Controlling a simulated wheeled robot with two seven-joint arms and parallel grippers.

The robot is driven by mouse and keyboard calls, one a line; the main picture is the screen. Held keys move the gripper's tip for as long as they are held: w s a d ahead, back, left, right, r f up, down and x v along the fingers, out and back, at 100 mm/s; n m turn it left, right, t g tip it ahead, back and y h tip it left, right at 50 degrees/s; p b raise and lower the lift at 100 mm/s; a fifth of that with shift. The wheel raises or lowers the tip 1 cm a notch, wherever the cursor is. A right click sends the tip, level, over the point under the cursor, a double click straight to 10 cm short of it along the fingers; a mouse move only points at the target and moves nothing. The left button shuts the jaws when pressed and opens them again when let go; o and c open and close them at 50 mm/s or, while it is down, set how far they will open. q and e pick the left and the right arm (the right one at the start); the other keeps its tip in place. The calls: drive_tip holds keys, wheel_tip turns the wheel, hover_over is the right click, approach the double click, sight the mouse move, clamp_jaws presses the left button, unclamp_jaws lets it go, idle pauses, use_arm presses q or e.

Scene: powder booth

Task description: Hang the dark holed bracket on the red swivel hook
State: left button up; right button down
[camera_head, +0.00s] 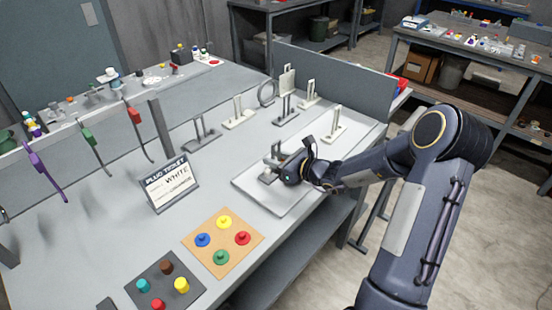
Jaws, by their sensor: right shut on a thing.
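The red swivel hook (135,116) hangs at the back left of the bench, its thin dark hook pointing down, with nothing on it. A dark grey bracket (277,153) stands on the pale tray (288,208) at the bench's right part. My right gripper (272,174) is low over the tray, shut on this bracket at its near side. The gripper and wrist hide part of the bracket, so its hole cannot be made out. My left gripper is not in view.
Green (88,138) and purple (38,165) hooks hang left of the red one. A plug ticket sign (170,187) stands mid-bench. A wooden board with coloured plugs (222,242) lies in front. Other brackets (203,134) stand at the back, below a grey panel (335,85).

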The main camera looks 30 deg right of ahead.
sight(276, 144)
drive_tip(key=shift+r+p, duration=1.6)
drive_tip(key=shift+r, duration=0.95)
